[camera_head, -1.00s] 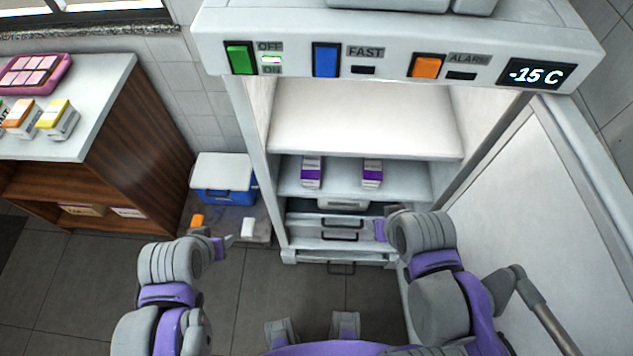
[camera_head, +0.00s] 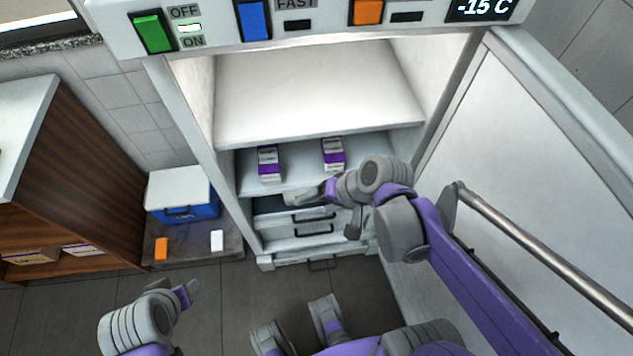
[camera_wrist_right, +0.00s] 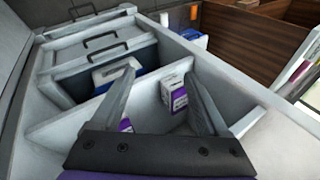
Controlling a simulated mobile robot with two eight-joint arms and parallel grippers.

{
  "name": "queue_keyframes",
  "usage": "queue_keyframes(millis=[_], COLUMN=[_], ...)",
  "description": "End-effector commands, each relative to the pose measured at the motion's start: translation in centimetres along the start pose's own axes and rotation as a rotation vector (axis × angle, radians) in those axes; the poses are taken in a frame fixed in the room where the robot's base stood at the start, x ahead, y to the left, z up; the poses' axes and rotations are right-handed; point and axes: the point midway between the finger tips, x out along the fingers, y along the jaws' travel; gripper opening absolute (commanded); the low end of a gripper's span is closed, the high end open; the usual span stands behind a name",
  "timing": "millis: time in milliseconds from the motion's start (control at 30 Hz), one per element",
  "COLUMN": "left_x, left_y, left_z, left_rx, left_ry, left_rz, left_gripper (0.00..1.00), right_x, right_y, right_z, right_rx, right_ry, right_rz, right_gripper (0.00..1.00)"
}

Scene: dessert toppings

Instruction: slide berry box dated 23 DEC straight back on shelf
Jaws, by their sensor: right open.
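Two white-and-purple boxes stand apart on the freezer shelf (camera_head: 300,172), a left box (camera_head: 269,164) and a right box (camera_head: 333,154). Their dates are too small to read, so I cannot tell which is 23 DEC. My right gripper (camera_head: 316,193) is open and empty, in front of and below the right box in the head view. In the right wrist view, one box (camera_wrist_right: 174,92) shows beyond the gripper (camera_wrist_right: 159,76), near the right finger. Another box (camera_wrist_right: 125,125) is mostly hidden by the left finger. My left gripper (camera_head: 188,291) is low at left, away from the shelf; its jaw opening is unclear.
Below the shelf are drawers (camera_head: 300,222) with dark handles; the top one holds a pale box (camera_wrist_right: 115,72). The freezer door (camera_head: 530,170) stands open at right. A blue cooler (camera_head: 182,198) and a wooden cabinet (camera_head: 80,160) are at left. The shelf between the boxes is clear.

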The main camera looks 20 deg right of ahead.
Motion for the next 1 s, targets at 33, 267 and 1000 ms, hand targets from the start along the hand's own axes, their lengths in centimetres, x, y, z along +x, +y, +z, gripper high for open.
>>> queue_keyframes(millis=[33, 267, 1000], left_x=[2.7, 7.9, 9.7], left_y=[0.0, 0.0, 0.0], left_z=[1.5, 3.9, 4.6], left_rx=[0.0, 0.0, 0.0], left_ry=[-0.01, -0.029, -0.036], left_rz=[0.0, 0.0, 0.0], left_gripper=[0.5, 0.5, 0.5], right_x=[2.7, 6.3, 7.3], right_y=[1.0, 1.8, 1.3], right_z=[-1.4, -7.4, -10.2], right_rx=[0.121, 0.479, 0.578], right_ry=[-0.021, -0.097, -0.125], right_rz=[-0.082, -0.459, -0.625], right_gripper=[0.78, 0.78, 0.78])
